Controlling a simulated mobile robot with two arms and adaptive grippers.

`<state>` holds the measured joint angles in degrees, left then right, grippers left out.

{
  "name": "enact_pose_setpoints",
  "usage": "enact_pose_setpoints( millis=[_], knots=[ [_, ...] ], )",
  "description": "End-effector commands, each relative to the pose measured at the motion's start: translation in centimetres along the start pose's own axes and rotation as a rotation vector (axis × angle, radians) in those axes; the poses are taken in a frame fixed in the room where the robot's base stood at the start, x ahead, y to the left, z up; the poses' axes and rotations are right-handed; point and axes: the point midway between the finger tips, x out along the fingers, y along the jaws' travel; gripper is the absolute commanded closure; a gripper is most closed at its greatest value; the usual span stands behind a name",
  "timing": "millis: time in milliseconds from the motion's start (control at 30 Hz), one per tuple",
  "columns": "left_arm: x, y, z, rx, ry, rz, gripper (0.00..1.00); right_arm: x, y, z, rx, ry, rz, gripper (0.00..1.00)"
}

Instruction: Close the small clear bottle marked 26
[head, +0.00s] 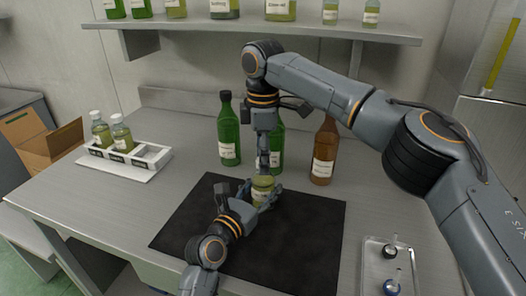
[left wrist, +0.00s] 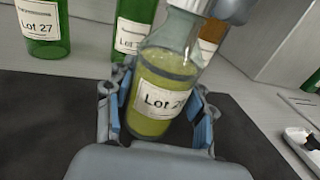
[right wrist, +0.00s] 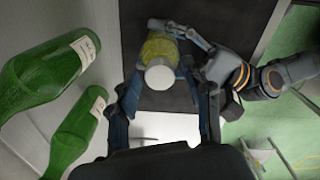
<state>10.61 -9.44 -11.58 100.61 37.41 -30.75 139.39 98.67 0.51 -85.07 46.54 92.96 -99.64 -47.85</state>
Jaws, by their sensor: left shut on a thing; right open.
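The small clear bottle (head: 262,189) with yellow-green liquid stands upright over the dark mat. Its label reads "Lot 2" and a partly hidden digit in the left wrist view (left wrist: 150,105). My left gripper (head: 258,196) is shut around its body, a finger on each side. A white cap (right wrist: 160,74) sits at the bottle's top in the right wrist view; its lower edge shows in the left wrist view (left wrist: 190,4). I cannot tell how tightly it sits. My right gripper (right wrist: 168,95) points down above the bottle, open, with the cap just beyond its fingertips.
Green bottles (head: 229,130) and a brown bottle (head: 325,150) stand behind the dark mat (head: 310,240). A white rack (head: 140,170) with two capped bottles is at left. A tray (head: 373,270) with small tools is at front right. A bottle shelf (head: 300,28) runs above.

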Motion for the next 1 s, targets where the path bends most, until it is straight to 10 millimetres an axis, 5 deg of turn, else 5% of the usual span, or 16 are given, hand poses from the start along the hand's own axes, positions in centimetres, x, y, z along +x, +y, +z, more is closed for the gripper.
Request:
enact_pose_setpoints(
  millis=[67, 333, 533, 900, 1000],
  knots=[
    [0.0, -0.02, -0.04, -0.001, 0.001, 0.0, 1.0, -0.01, 0.01, 0.01, 0.0, 0.0, 0.0, 0.51],
    [0.0, -0.02, -0.04, -0.001, 0.001, 0.0, 1.0, -0.04, 0.01, 0.01, 0.0, 0.0, 0.0, 1.0],
    [0.0, -0.01, -0.04, -0.001, 0.001, 0.0, 1.0, 0.04, -0.01, -0.06, 0.082, 0.002, -0.001, 1.0],
    [0.0, -0.01, -0.04, 0.0, 0.001, 0.0, 1.0, 0.09, -0.02, -0.1, 0.778, 0.003, -0.003, 1.0],
    [0.0, -0.02, -0.04, 0.0, 0.001, 0.0, 1.0, 0.01, 0.03, -0.02, 0.764, 0.001, 0.001, 1.0]
  ],
)
